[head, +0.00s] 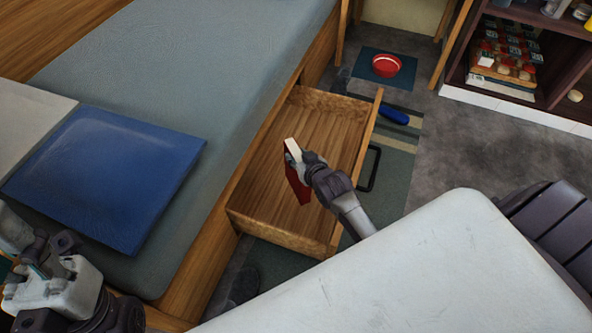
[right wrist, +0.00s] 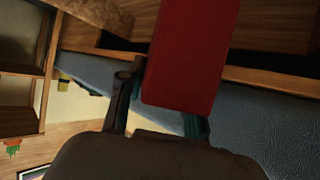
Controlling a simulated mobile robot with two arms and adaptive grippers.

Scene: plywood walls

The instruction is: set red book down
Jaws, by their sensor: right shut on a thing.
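The red book (head: 297,187) is held on edge, its pale page side showing at the top. My right gripper (head: 309,164) is shut on it, above the open wooden drawer (head: 345,134) in the head view. In the right wrist view, the red book (right wrist: 192,55) sticks out from between the fingers of the right gripper (right wrist: 160,112). Whether the book touches the drawer floor I cannot tell. My left gripper (head: 50,283) is at the lower left of the head view, near the bed; I cannot tell whether its fingers are open.
The drawer is pulled out from the bed (head: 215,60) and its visible floor is bare. A blue cushion (head: 105,175) lies on the bed. On the floor beyond are a red bowl (head: 386,66) on a dark mat and a blue object (head: 394,116). A shelf (head: 545,70) stands upper right.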

